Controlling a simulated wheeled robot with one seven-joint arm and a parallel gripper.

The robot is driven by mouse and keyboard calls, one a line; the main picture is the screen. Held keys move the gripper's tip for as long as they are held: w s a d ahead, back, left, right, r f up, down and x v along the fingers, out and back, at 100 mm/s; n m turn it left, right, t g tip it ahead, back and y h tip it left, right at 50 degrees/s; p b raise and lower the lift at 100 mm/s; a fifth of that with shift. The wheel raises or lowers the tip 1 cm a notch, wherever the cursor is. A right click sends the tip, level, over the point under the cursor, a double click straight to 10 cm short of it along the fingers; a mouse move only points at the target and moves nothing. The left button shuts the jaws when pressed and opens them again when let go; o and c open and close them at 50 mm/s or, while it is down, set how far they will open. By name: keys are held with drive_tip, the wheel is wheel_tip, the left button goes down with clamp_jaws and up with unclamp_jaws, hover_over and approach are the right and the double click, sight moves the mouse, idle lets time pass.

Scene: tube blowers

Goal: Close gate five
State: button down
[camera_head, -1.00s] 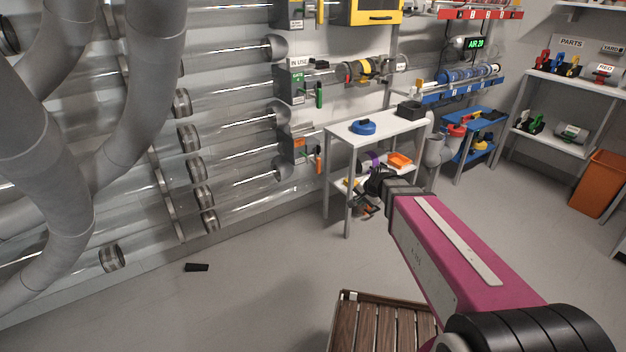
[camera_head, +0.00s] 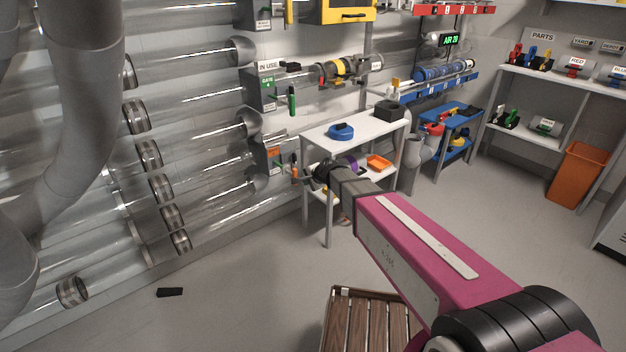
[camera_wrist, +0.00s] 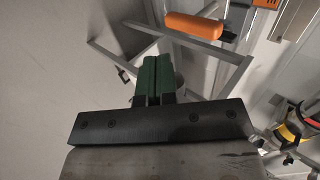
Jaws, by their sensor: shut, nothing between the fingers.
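A lower grey gate box with an orange label (camera_head: 274,153) is on the tube wall, with an orange handle (camera_head: 294,166) beside it. I cannot read its number. In the wrist view an orange handle (camera_wrist: 193,25) lies across the top, just beyond the fingertips. Above the lower box in the head view is another grey gate box (camera_head: 262,90) with a green handle (camera_head: 291,101) and an "IN USE" sign. My gripper (camera_head: 316,173) is close to the right of the orange handle, apparently not touching it. Its green fingers (camera_wrist: 157,66) are shut and empty.
A white table (camera_head: 355,130) with a blue round part (camera_head: 341,131) and a dark box (camera_head: 390,111) stands close behind my gripper. Its lower shelf holds an orange tray (camera_head: 379,162). A slatted wooden stand (camera_head: 370,320) is below my arm. A black piece (camera_head: 170,292) lies on open floor.

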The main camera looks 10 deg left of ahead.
sight(286, 168)
drive_tip(key=w+a+f, duration=0.2)
drive_tip(key=w+a, duration=0.2)
drive_tip(key=shift+a, duration=0.4)
drive_tip(key=shift+f, duration=0.1)
drive_tip(key=w+a, duration=0.6)
drive_tip(key=a, duration=0.1)
drive_tip(key=shift+w+a, duration=0.15)
drive_tip(key=shift+w, duration=0.05)
drive_tip(key=shift+w+a, duration=0.1)
drive_tip(key=shift+a, duration=0.05)
